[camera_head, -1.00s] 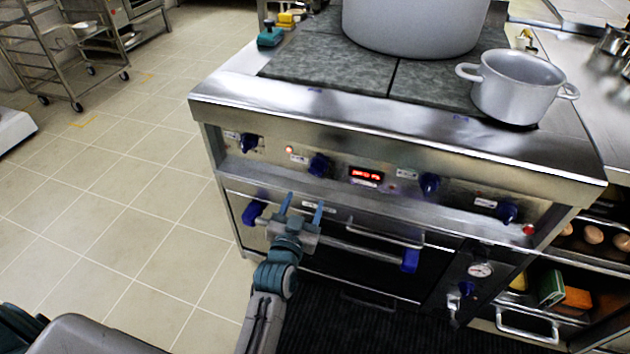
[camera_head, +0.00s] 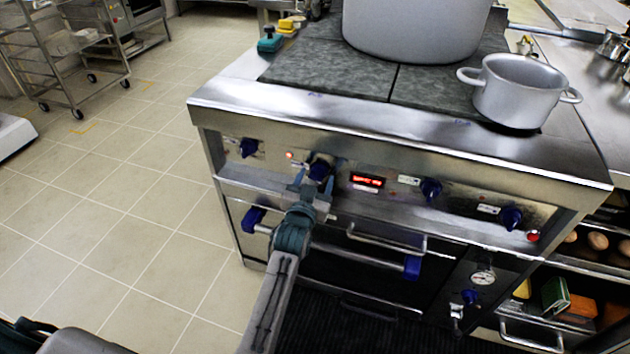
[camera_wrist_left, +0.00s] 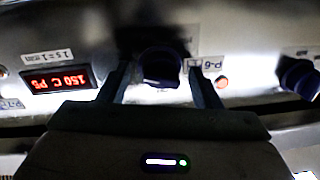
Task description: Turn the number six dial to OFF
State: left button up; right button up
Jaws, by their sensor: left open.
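My left gripper (camera_head: 314,181) is open at the stove's front panel, its fingers on either side of a dark blue dial (camera_head: 320,168), the second from the left. In the left wrist view, the same dial (camera_wrist_left: 161,67) sits between the two spread fingers (camera_wrist_left: 159,84). I cannot tell whether they touch it. A small upside-down label (camera_wrist_left: 208,65) beside this dial seems to read P-6. The dial's pointer mark and OFF position are too dark to read. My right gripper is not in view.
Other blue dials (camera_head: 249,147) (camera_head: 431,189) (camera_head: 511,217) line the panel. A red display (camera_head: 368,181) sits right of the gripped-around dial. The oven handle bar (camera_head: 360,255) runs below. A large pot (camera_head: 415,30) and a small pot (camera_head: 518,92) stand on top.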

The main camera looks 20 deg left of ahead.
pick_arm(q)
jog(key=shift+c, duration=0.5)
jog(key=c, duration=0.9)
jog(key=shift+o, duration=0.2)
